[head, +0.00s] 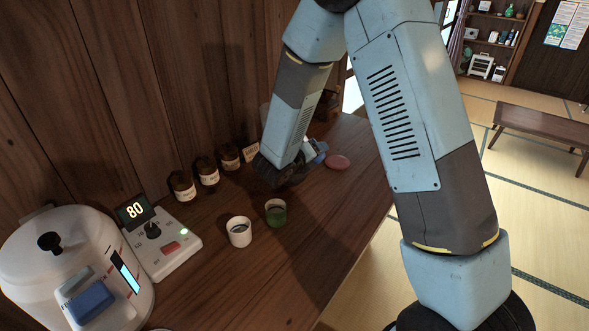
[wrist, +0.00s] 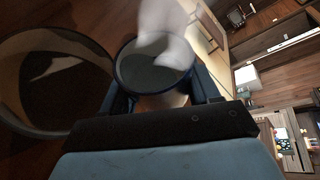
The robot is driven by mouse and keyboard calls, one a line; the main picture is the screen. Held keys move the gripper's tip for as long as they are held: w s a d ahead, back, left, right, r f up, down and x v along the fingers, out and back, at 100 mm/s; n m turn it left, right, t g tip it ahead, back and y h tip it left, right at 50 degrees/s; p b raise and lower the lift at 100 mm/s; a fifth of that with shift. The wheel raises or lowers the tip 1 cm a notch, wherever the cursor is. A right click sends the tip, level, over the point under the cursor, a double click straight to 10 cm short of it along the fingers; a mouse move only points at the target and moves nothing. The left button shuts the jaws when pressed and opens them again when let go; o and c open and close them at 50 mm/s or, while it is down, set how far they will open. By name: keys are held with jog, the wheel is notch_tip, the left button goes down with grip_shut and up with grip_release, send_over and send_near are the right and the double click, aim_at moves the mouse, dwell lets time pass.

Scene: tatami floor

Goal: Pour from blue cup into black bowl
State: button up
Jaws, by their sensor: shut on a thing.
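The blue cup (wrist: 122,66) is between the fingers of my gripper (wrist: 160,82) in the wrist view, and the gripper is shut on it. Pale grey-green contents show inside the cup's rim. A whitish blurred shape, perhaps steam, covers part of the cup's far rim. The black bowl (wrist: 72,128) is close on the left in the wrist view, with a dark inside and a lighter patch in it. In the head view the blue cup (head: 319,155) is small beside my gripper (head: 312,155), partly hidden by my arm. I cannot make out the bowl there.
A white cup (head: 239,232) and a green cup (head: 275,212) stand on the wooden counter (head: 290,270). Several brown labelled jars (head: 206,172) line the wall. A pink disc (head: 338,162) lies right of my gripper. A white cooker (head: 75,260) and control box (head: 160,245) stand at left.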

jog(key=shift+f+n+h, duration=0.25)
jog(key=shift+n+h, duration=0.05)
jog(key=shift+n, duration=0.1)
jog(key=shift+r+n+h+p, duration=0.4)
jog(key=shift+n+p, duration=0.1)
jog(key=shift+n, duration=0.1)
dwell(0.9)
jog(key=shift+a+f+n+h+p, duration=0.1)
jog(key=shift+f+n+h+p, duration=0.2)
jog(key=shift+f+n+p, duration=0.25)
dwell(0.8)
jog(key=shift+w+a+r+n+h+p, duration=0.15)
jog(key=shift+w+a+r+n+h, duration=0.1)
jog(key=shift+a+n, duration=0.2)
jog(key=shift+w+a+r+n+h+p, duration=0.2)
jog(key=shift+a+n, duration=0.1)
jog(key=shift+a, duration=0.1)
dwell(0.6)
jog(key=shift+a+r+n+h+p, duration=0.3)
jog(key=shift+r+n+h+p, duration=0.25)
jog(key=shift+n, duration=0.45)
dwell(1.1)
jog(key=shift+f, duration=0.1)
jog(key=shift+d+f+m+y, duration=0.4)
jog(key=shift+m, duration=0.5)
jog(key=shift+s+d+f+m+y, duration=0.25)
jog(key=shift+d+m+y, duration=0.15)
jog(key=shift+d+m, duration=0.1)
